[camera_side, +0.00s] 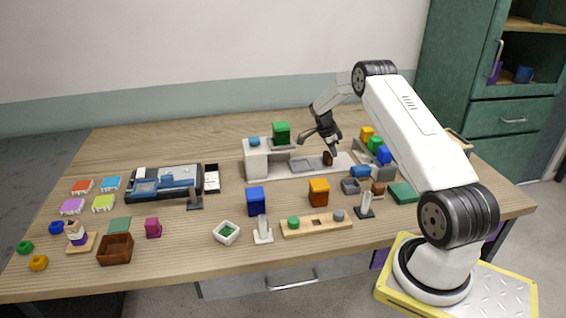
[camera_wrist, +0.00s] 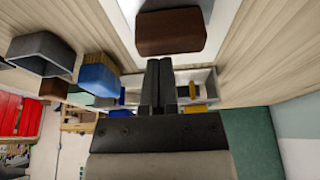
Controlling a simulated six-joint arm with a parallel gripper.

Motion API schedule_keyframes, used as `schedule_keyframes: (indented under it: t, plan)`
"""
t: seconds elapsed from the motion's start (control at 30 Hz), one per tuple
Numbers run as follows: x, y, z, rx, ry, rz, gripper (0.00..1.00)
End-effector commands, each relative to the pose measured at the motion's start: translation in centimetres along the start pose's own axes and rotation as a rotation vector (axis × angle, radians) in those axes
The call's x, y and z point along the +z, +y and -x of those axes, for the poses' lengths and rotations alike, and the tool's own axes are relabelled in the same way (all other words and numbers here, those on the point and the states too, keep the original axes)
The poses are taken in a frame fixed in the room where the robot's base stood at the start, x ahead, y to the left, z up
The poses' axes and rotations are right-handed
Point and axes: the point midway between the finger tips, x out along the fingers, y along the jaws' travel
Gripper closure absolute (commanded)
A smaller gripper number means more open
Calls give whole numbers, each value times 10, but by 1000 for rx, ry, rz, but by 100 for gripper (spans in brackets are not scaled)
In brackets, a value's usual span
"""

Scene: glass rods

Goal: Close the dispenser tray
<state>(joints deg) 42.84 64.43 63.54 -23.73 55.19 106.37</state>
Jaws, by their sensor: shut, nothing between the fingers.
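A white dispenser-like station (camera_side: 256,164) stands at the back middle of the table, with a blue knob and a green block on top. A flat grey tray-like part (camera_side: 302,165) lies on its long white base; I cannot tell if this is the dispenser tray or how far out it is. A brown piece (camera_side: 328,158) stands on the base right of it, and it also shows just ahead of my fingers in the wrist view (camera_wrist: 170,30). My gripper (camera_side: 334,152) points down beside the brown piece, shut and empty. I cannot tell whether they touch.
A blue machine (camera_side: 165,184) with a small compartment box (camera_side: 211,178) stands at the left. Coloured blocks (camera_side: 378,148) crowd the right of the base. A blue block (camera_side: 256,201), an orange block (camera_side: 319,192) and a wooden rack (camera_side: 316,225) stand in front.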

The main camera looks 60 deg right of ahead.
Motion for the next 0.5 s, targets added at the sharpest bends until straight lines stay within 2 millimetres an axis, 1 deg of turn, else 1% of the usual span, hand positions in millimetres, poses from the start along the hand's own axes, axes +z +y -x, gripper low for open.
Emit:
schedule_keyframes:
  t: [0.03, 0.3, 0.5]
  plan:
    - [0, 0, 7, -3, 0, 1, 100]
    - [0, 0, 47, -3, -1, 0, 100]
    - [1, 0, 72, -2, -1, 0, 100]
